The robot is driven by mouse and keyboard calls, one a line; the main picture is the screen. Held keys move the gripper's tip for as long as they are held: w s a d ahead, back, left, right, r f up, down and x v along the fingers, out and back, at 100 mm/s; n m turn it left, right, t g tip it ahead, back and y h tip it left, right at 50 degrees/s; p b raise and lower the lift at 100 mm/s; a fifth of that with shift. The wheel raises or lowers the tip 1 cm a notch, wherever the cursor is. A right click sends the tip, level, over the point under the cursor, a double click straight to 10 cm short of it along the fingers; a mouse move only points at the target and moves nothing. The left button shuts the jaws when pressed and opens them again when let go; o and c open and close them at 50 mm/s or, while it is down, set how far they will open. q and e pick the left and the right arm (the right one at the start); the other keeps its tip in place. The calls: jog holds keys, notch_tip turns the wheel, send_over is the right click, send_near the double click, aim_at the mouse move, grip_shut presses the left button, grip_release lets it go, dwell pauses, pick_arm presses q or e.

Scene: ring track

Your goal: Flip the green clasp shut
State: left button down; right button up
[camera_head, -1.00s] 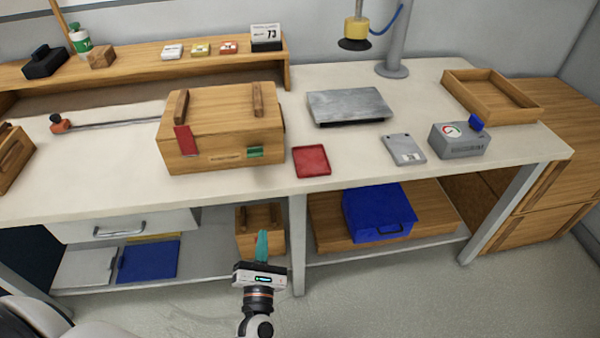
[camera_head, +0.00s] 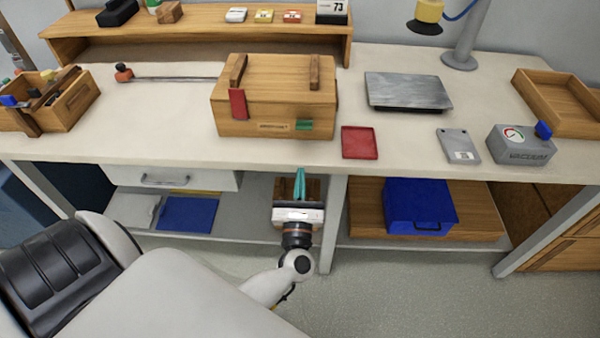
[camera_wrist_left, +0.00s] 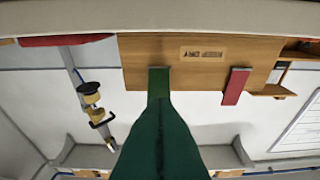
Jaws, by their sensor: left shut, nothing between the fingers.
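The wooden box (camera_head: 275,100) stands on the workbench with its lid down. The green clasp (camera_head: 304,125) is low on the right of its front face and appears to stick out from it. The red clasp (camera_head: 238,104) lies upright at the front left. My left gripper (camera_head: 300,184) is shut and empty, in front of the bench edge and below the clasp in the picture. In the left wrist view, its green fingers (camera_wrist_left: 160,135) point towards the green clasp (camera_wrist_left: 159,78) and overlap its end; I cannot tell whether they touch. The right gripper is not in view.
A red tray (camera_head: 361,142) lies right of the box. A grey scale plate (camera_head: 408,92) and a grey gauge box (camera_head: 520,146) stand further right. The bench's front edge (camera_head: 200,158) lies between my gripper and the box. A wooden tote (camera_head: 70,108) stands left.

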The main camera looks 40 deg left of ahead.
pick_arm(q)
jog(key=p, duration=0.2)
send_near(304, 123)
jog(key=w+a+f, duration=0.2)
jog(key=r, duration=0.1)
jog(key=w+r+p, duration=0.1)
jog(key=r, duration=0.1)
jog(key=shift+w+a+r+p, duration=0.15)
jog(key=shift+w+a+p, duration=0.05)
jog(key=shift+p, duration=0.1)
